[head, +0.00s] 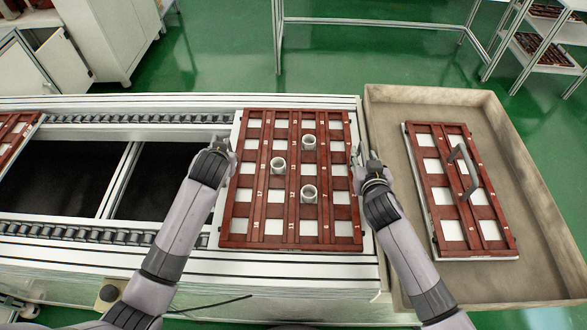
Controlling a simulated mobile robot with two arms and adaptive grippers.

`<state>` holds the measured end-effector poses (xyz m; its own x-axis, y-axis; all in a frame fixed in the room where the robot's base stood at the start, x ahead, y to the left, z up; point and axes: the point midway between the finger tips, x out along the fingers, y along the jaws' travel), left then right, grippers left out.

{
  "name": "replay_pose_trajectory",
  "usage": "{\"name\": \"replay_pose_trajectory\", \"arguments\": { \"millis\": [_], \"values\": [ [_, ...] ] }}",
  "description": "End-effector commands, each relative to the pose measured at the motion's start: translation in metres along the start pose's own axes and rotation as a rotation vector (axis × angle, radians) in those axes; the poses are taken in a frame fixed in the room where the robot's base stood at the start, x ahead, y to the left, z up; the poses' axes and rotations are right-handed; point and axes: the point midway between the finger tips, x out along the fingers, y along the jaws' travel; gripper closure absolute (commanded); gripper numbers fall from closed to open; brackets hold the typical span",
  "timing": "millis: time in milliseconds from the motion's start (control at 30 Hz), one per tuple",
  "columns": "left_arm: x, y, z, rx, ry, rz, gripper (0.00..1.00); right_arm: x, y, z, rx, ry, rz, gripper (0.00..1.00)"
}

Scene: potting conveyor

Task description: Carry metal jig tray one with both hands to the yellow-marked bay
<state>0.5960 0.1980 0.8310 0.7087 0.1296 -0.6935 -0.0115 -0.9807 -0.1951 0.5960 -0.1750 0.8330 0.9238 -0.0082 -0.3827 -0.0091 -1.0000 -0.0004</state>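A jig tray (233,209) with a reddish-brown grid over pale cells lies flat at the right end of the conveyor in the head view. Small printed numbers mark its bars; I cannot read which tray it is. Three white ring-shaped parts (308,142) stand on it. My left gripper (223,147) is at the tray's left edge, its fingers small and partly hidden, so its opening is unclear. My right gripper (364,153) is at the tray's right edge, with a gap between its fingers; I cannot tell whether it touches the rim. No yellow-marked bay is visible.
A shallow grey-beige bin (513,142) stands right of the conveyor, holding a second brown-gridded tray (437,201) with a grey handle (462,170). The conveyor's chain rails (100,119) run left, where another tray (12,130) shows partly.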

Motion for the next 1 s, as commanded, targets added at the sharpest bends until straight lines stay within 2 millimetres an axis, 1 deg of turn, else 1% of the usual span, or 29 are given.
{"name": "replay_pose_trajectory", "arguments": {
  "millis": [133, 600, 1000],
  "values": [
    [-0.0002, -0.0001, 0.0000, 0.000, 0.000, 0.000, 0.68, -0.0002, -0.0001, 0.0000, 0.000, 0.000, 0.000, 0.68],
    [-0.0004, 0.0000, 0.0002, 0.000, -0.001, 0.000, 0.99, -0.0004, 0.0000, 0.0001, 0.000, 0.000, 0.000, 1.00],
    [-0.0004, 0.0002, 0.0003, 0.001, -0.001, 0.000, 1.00, -0.0004, 0.0001, 0.0002, 0.000, 0.000, 0.000, 1.00]
  ]
}}
